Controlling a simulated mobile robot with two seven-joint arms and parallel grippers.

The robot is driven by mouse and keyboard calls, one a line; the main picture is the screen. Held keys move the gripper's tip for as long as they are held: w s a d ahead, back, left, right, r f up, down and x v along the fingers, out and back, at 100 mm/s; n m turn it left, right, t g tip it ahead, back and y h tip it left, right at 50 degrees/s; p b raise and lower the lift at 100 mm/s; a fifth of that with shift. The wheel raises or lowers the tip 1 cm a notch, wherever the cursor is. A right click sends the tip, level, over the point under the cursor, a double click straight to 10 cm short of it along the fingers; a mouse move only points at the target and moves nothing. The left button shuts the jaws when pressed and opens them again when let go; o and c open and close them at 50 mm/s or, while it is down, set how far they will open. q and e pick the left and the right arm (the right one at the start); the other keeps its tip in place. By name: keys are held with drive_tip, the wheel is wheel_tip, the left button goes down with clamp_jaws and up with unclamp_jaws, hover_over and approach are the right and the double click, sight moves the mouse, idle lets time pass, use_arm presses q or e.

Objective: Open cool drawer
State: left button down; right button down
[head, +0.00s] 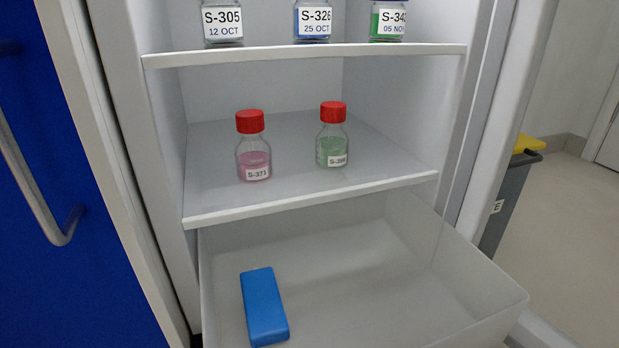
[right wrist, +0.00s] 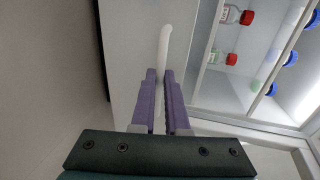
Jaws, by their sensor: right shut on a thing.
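The cool drawer (head: 370,280) is a pale, open-topped bin below the lowest shelf of the white cooler. In the head view it stands pulled out, so I see down into it. A blue block (head: 264,306) lies inside at the left. Its front is mostly cut off by the lower picture edge. In the right wrist view, the purple fingers of my right gripper (right wrist: 160,88) are shut on a white bar-shaped handle (right wrist: 164,45) on a flat pale front panel (right wrist: 130,50). My left gripper is in neither view.
Two red-capped bottles (head: 253,150) (head: 332,140) stand on the shelf above the drawer, with several labelled bottles (head: 312,20) higher up. A blue cabinet (head: 60,270) with a metal handle is at the left. A grey bin (head: 505,195) stands at the right.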

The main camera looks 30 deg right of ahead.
idle(0.3)
drive_tip(key=c, duration=1.2)
unclamp_jaws()
drive_tip(key=p+v, duration=0.3)
drive_tip(key=v, duration=0.7)
drive_tip(key=shift+w+r, duration=0.1)
